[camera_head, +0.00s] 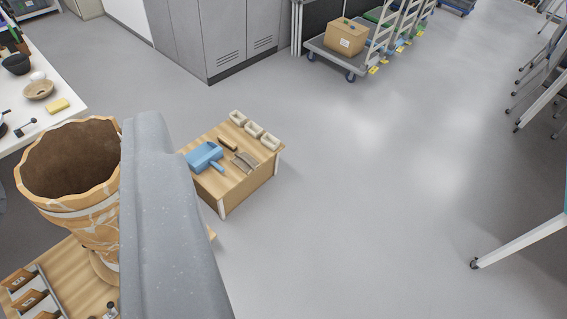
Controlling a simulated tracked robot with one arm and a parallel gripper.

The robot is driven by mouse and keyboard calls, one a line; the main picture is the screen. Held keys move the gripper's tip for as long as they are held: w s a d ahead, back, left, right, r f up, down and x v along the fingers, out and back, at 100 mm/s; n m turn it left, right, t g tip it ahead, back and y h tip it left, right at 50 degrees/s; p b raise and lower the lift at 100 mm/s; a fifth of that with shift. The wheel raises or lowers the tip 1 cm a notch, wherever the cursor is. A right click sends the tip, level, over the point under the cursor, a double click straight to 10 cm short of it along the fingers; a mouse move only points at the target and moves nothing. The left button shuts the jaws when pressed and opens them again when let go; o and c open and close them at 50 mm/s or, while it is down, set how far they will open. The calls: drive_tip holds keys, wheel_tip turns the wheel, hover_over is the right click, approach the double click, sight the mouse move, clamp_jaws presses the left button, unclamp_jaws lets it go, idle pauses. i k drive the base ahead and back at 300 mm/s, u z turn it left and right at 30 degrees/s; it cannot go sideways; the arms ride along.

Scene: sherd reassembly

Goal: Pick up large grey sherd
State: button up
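A large grey speckled piece, which looks like the large grey sherd (168,225), stands upright very close to the camera, left of centre. It runs from the bottom edge up to about a third of the way down the picture. No gripper fingers show, so I cannot see what holds it. It hides part of a tall orange-brown vessel (98,235) with pale patches and a jagged rim, and part of the wooden bench under that vessel.
A white table (66,99) is at left. A trolley with a cardboard box (346,37) stands behind.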

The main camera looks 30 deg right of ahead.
sight(246, 162)
drive_tip(key=z, duration=0.45)
drive_tip(key=k, duration=1.3)
drive_tip(key=z, duration=0.45)
drive_tip(key=i, duration=0.9)
drive_tip(key=z, duration=0.7)
drive_tip(key=i, duration=2.55)
drive_tip(key=u, duration=1.2)
drive_tip(key=i, duration=0.9)
drive_tip(key=u, duration=0.45)
drive_tip(key=k, duration=0.15)
drive_tip(key=u, duration=0.15)
